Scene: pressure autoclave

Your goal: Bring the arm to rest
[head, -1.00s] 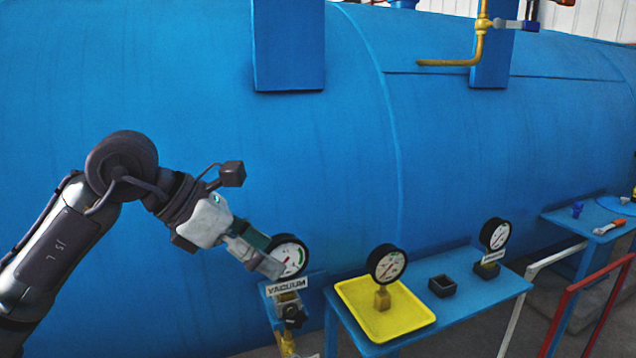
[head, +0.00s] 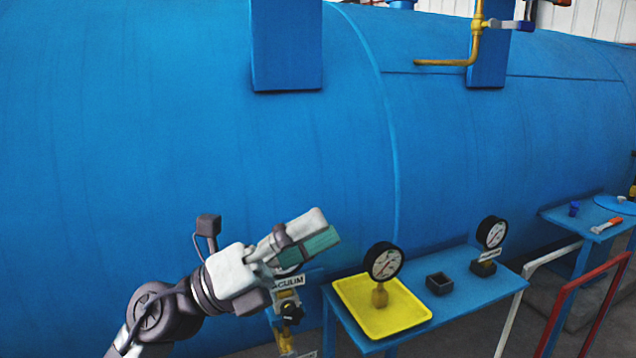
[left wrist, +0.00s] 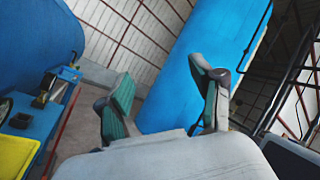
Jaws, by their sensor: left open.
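My left arm (head: 165,312) comes in from the lower left of the head view. Its gripper (head: 322,228) points to the upper right, in front of the blue vessel, and partly hides the gauge and the VACUUM sign (head: 288,281). In the left wrist view the two green-padded fingers (left wrist: 168,92) stand wide apart with nothing between them. My right gripper is in neither view.
A blue table (head: 460,296) holds a yellow tray (head: 352,310) with a gauge (head: 384,262), a black box (head: 440,284) and another gauge (head: 491,232). Red and white rails (head: 566,310) stand at right. The big blue vessel (head: 150,120) fills the back.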

